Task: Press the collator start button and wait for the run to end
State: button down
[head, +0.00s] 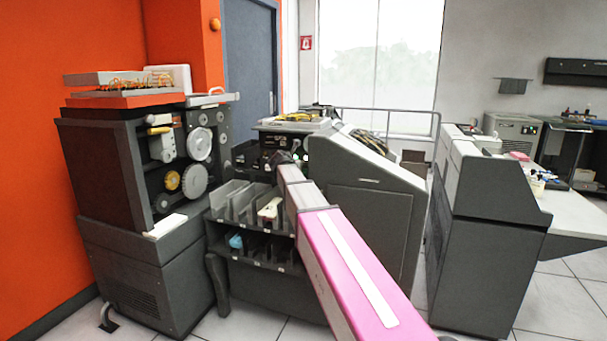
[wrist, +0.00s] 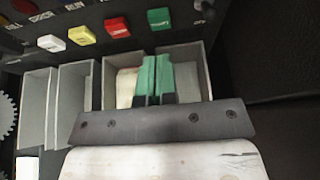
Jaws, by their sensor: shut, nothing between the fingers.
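In the wrist view, a row of square buttons crosses the collator's dark panel: a white button (wrist: 50,43), a yellow button (wrist: 82,35), a red button (wrist: 117,27) and a green button (wrist: 159,18). Their labels are too blurred to read surely. My gripper (wrist: 154,58) has green fingers, shut together and empty, just below the green button in the picture. Whether they touch the panel cannot be told; a gap shows in the picture. In the head view, the collator (head: 222,222) stands mid-left, and my pink arm reaches to its panel, hiding most of the buttons.
Grey card pockets (wrist: 75,95) lie below the panel, behind my fingers. In the head view, a card with a pale item sits in the upper pockets and a blue item (head: 236,241) in the lower. A sloped grey cabinet (head: 365,215) stands close right of my arm.

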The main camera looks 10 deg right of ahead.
jog(key=x, duration=0.7)
jog(key=shift+w, duration=0.25)
jog(key=shift+w+d+f, duration=0.1)
jog(key=shift+d, duration=0.05)
jog(key=s+f+v, duration=0.1)
jog(key=f+v, duration=0.1)
jog(key=v, duration=1.4)
jog(key=shift+s+a, duration=0.25)
jog(key=shift+a, duration=0.1)
jog(key=s+a, duration=0.5)
jog(key=s, duration=0.4)
jog(key=s+a, duration=0.6)
jog(key=s, duration=0.4)
jog(key=shift+f, duration=0.1)
